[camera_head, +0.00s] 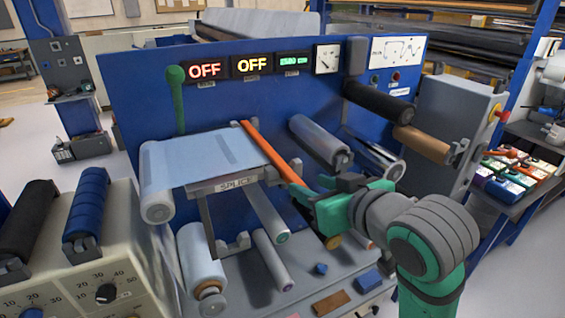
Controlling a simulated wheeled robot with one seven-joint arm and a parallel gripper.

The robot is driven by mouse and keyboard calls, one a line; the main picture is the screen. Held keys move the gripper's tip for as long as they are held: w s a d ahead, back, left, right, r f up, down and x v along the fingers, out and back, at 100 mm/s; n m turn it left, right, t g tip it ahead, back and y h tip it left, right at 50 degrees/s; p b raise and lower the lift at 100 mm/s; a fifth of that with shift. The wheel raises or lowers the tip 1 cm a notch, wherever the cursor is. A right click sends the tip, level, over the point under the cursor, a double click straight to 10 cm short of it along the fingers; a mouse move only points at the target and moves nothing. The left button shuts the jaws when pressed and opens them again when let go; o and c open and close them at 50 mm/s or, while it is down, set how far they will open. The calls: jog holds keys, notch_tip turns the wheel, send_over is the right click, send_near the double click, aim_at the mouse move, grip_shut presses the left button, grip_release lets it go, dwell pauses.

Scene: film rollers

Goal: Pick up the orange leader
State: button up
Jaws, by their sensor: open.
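The orange leader (266,148) is a long narrow orange strip. It lies along the right edge of the pale blue film web (205,158) on the splice table (222,185), running from the blue panel toward the front right. My gripper (303,193), green and dark, is at the near end of the orange leader. Its fingers are open, and they overlap that end in the picture. I cannot tell whether they touch it. My wrist and arm come in from the lower right.
Metal rollers (320,141) stick out right of the orange leader, and more rollers (268,213) lie below it. A green lever (177,98) stands at the left of the blue panel (140,90). A lower deck (250,298) holds small blue and brown blocks.

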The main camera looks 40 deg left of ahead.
aim_at(296, 180)
jog(key=shift+s+a+f, duration=0.1)
jog(key=shift+a+f, duration=0.1)
jog(key=shift+a, duration=0.45)
jog(key=shift+a+f, duration=0.2)
jog(key=shift+a, duration=0.4)
jog(key=shift+w+x, duration=0.15)
jog(key=shift+x, duration=0.95)
jog(key=shift+w+x, duration=0.15)
jog(key=shift+x, duration=1)
jog(key=shift+r, duration=0.15)
jog(key=shift+c, duration=0.3)
grip_shut()
